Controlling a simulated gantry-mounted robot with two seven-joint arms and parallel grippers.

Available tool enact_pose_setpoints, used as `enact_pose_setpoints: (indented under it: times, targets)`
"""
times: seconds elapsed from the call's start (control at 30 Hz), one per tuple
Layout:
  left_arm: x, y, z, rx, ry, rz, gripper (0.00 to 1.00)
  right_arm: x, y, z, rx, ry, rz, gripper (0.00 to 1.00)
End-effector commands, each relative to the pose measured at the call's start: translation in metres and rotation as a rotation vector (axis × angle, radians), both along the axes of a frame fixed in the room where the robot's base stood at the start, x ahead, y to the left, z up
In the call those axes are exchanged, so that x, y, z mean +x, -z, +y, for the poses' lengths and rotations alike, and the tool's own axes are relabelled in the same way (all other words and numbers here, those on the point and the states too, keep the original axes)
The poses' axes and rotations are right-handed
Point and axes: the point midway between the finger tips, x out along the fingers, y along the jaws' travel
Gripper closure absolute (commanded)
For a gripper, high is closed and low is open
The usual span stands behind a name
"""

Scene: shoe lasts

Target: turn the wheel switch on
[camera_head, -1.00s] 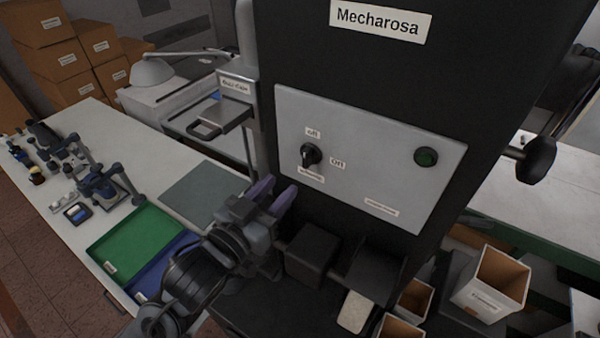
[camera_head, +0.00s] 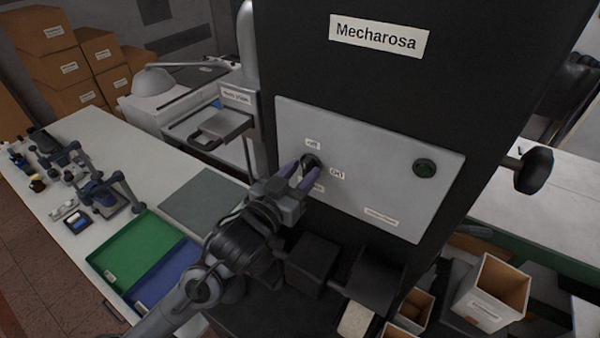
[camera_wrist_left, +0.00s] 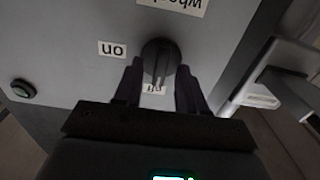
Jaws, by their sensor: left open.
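The wheel switch is a black round knob (camera_head: 311,162) on the grey panel (camera_head: 390,185) of the black machine. An "off" label is above it and an "on" label to its right. My left gripper (camera_head: 302,174) is at the knob, its two purple fingers open on either side. In the left wrist view the knob (camera_wrist_left: 160,60) lies between the open fingertips (camera_wrist_left: 158,78), with gaps visible beside it. Its ridge points toward the partly hidden "off" label. My right gripper is not in view.
A round green button (camera_head: 424,168) sits on the right of the panel. A black box (camera_head: 311,264) juts out below the panel. A lever with a black knob (camera_head: 533,170) is at the machine's right. Green (camera_head: 133,245) and blue trays lie on the left table.

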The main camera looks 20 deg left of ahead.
Motion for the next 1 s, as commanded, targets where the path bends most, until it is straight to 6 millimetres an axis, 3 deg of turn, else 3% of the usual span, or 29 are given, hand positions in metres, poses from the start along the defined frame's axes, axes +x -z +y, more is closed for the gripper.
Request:
enact_pose_setpoints:
  times: [0.07, 0.33, 0.67, 1.0]
  targets:
    - [-0.0001, 0.0, 0.0, 0.0, 0.0, 0.0, 0.6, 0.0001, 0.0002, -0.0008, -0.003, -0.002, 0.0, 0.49]
    - [-0.0002, 0.0, 0.0001, 0.0, 0.0, 0.0, 1.0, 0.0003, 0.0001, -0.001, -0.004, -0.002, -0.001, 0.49]
    - [-0.0003, 0.0002, 0.0002, 0.017, 0.0, -0.003, 1.0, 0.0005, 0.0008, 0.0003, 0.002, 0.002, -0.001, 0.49]
    - [-0.0002, 0.0009, -0.0005, 0.186, -0.001, -0.033, 1.0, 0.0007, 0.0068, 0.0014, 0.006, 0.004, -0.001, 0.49]
